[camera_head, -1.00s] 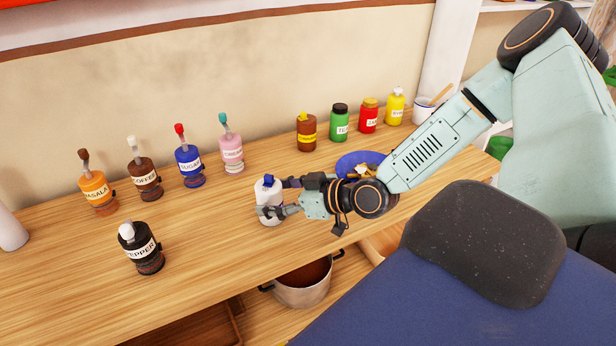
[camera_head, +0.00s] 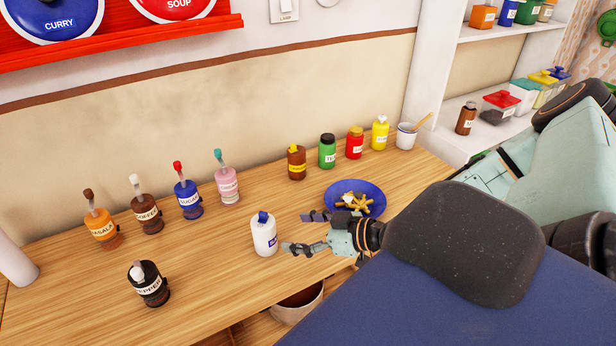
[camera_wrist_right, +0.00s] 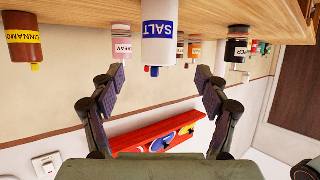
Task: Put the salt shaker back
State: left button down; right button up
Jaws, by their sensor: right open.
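The salt shaker (camera_head: 264,235) is a white bottle with a blue cap. It stands upright on the wooden counter (camera_head: 210,275), to the right of the black pepper shaker (camera_head: 148,284). In the right wrist view the salt shaker (camera_wrist_right: 159,32) appears upside down, with its SALT label showing, beyond and between the fingers. My right gripper (camera_head: 300,232) is open, just to the right of the shaker and apart from it. Its spread fingers (camera_wrist_right: 158,88) show empty in the wrist view. My left gripper is not in view.
Masala, coffee, sugar and pink cream jars (camera_head: 228,185) line the back left. Several more bottles (camera_head: 327,152) stand behind a blue plate (camera_head: 375,199) of food. A pot (camera_head: 299,303) sits below the counter's front edge.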

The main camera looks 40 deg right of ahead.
jog(key=s+a+g, duration=0.1)
jog(key=a, duration=0.1)
jog(key=s+a+f+m+g, duration=0.1)
jog(key=a, duration=0.1)
jog(key=s+a+g+p, duration=0.1)
jog(key=a, duration=0.1)
jog(key=shift+a+f+m+g, duration=0.15)
jog(key=shift+f+m+g, duration=0.25)
jog(key=s+a+f+m+g+h, duration=0.1)
jog(key=s+a+f+g+h, duration=0.1)
jog(key=s, duration=0.8)
jog(key=s+a+f+m+g+h, duration=0.2)
jog(key=s+f+g, duration=0.3)
jog(key=s, duration=0.5)
jog(key=shift+a+g+h, duration=0.6)
jog(key=shift+a+g, duration=0.1)
jog(key=shift+g, duration=0.1)
